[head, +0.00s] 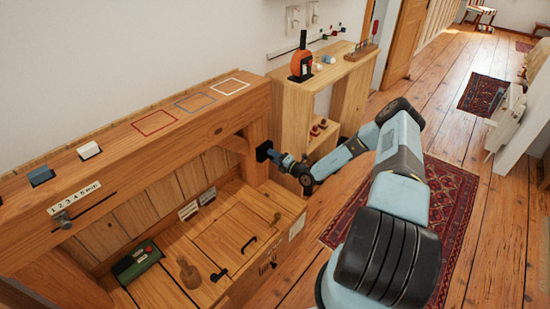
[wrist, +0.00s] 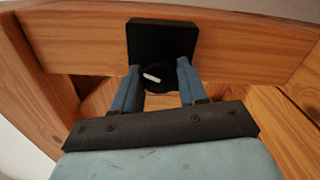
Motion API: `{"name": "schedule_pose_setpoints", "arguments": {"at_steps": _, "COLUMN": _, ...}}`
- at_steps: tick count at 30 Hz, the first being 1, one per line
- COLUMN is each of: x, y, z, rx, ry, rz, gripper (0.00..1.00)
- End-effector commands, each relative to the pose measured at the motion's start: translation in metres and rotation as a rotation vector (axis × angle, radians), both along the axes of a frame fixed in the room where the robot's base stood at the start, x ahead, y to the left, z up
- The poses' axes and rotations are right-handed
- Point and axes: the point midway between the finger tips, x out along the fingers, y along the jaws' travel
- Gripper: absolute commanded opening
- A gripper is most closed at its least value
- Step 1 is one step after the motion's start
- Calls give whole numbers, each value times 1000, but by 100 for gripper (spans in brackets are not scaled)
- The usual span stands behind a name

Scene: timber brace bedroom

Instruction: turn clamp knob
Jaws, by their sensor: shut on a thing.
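The clamp knob (wrist: 154,77) is a round black knob with a white pointer mark, set on a square black plate (wrist: 162,40) on a wooden post. In the wrist view the blue fingers of my gripper (wrist: 158,82) sit on either side of the knob and are shut on it. The white mark lies nearly level, tilted slightly down to the right. In the head view the black plate (head: 264,151) is on the bench's right post, and my gripper (head: 274,156) reaches it from the right. The knob itself is hidden there by the fingers.
The wooden bench has a top beam (head: 120,135) with coloured outlines and small blocks. A green box (head: 137,261) and a wooden peg (head: 188,272) are on its lower deck. A shelf unit (head: 295,115) stands close behind my gripper. A red rug (head: 445,205) lies on the floor.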

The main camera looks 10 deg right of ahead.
Motion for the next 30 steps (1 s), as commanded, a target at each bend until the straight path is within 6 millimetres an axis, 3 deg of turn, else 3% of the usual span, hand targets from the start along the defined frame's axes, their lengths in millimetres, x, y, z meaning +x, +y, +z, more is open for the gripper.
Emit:
{"name": "schedule_pose_setpoints", "arguments": {"at_steps": 15, "x": -2, "y": -2, "z": -3, "rx": 380, "ry": 283, "rz": -3, "gripper": 12}}
{"name": "schedule_pose_setpoints", "arguments": {"at_steps": 30, "x": -2, "y": 0, "z": -3, "rx": 584, "ry": 433, "rz": 1, "gripper": 12}}
